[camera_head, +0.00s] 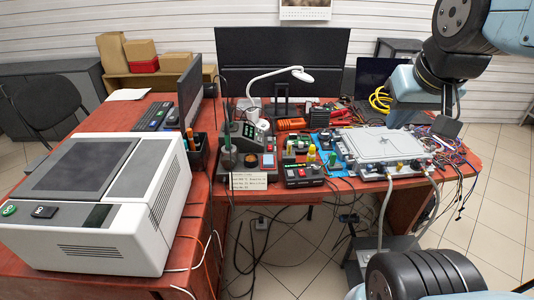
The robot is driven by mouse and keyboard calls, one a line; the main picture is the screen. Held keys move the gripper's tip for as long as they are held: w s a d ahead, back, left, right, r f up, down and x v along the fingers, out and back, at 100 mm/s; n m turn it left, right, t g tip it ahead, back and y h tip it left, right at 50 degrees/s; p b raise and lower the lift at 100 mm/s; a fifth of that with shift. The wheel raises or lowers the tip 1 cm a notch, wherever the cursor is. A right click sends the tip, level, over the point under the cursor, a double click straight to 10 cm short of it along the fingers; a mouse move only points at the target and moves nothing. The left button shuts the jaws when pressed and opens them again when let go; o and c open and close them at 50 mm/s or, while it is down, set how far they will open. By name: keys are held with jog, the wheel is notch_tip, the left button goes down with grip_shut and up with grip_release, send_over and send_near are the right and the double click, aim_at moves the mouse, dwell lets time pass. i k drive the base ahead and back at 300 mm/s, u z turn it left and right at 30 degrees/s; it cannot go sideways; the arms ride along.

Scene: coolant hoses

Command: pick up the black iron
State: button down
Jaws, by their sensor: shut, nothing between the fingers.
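A soldering iron (227,140) with a dark greenish handle stands upright in a holder at the left of the bench's equipment. I cannot tell for sure that it is the black iron. My gripper (397,122) hangs at the upper right, above the right rear of the light metal unit. It points down and holds nothing. It is well to the right of the iron, apart from it. Its fingertips are small and partly hidden by its own body.
The red bench (405,184) is crowded. A flat metal unit (375,146) with hoses lies below my gripper. A lamp (300,75), a monitor (282,55) and black control boxes (302,176) stand around the iron. A white machine (100,200) fills the left. Cables hang off the front.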

aim_at(231, 123)
jog(key=k, duration=1)
jog(key=u, duration=0.65)
jog(key=i, duration=1.05)
jog(key=z, duration=0.05)
